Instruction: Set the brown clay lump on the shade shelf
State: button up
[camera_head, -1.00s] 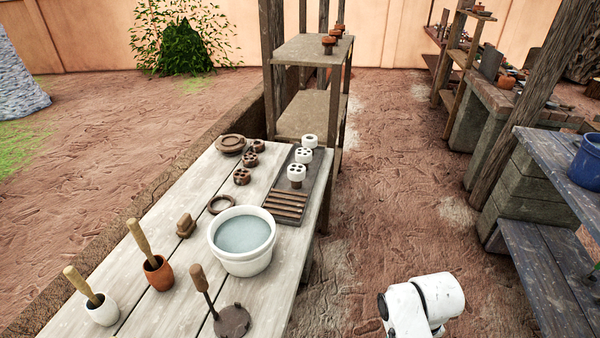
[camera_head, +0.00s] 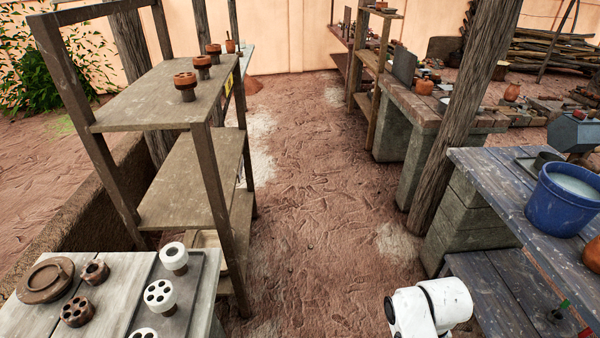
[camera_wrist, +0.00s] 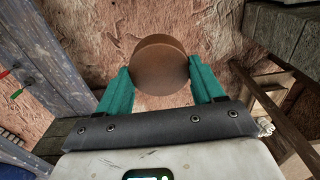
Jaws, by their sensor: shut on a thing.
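In the wrist view my gripper (camera_wrist: 159,72) has its teal fingers shut on the brown clay lump (camera_wrist: 160,62), a smooth round piece held between the fingertips above the dirt ground. In the head view the gripper and lump are out of sight; only my white arm shows at the bottom right. A weathered wooden shelf rack (camera_head: 150,110), which looks like the shade shelf, stands at the left. Its top board carries several brown holed pieces (camera_head: 186,85) along the right edge. Its middle board (camera_head: 190,190) looks bare.
A plank table (camera_head: 108,262) with white holed pieces (camera_head: 160,296) and a round brown disc (camera_head: 45,280) is at the lower left. A dark bench (camera_head: 500,190) with a blue bucket (camera_head: 562,200) is at the right. A wooden post (camera_head: 455,130) stands beside it. The dirt aisle between is clear.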

aim_at(204, 191)
jog(key=i+z, duration=0.1)
jog(key=i, duration=1.5)
jog(key=i+l+u, duration=0.25)
jog(key=i+u, duration=0.25)
jog(key=i+l+u, duration=0.95)
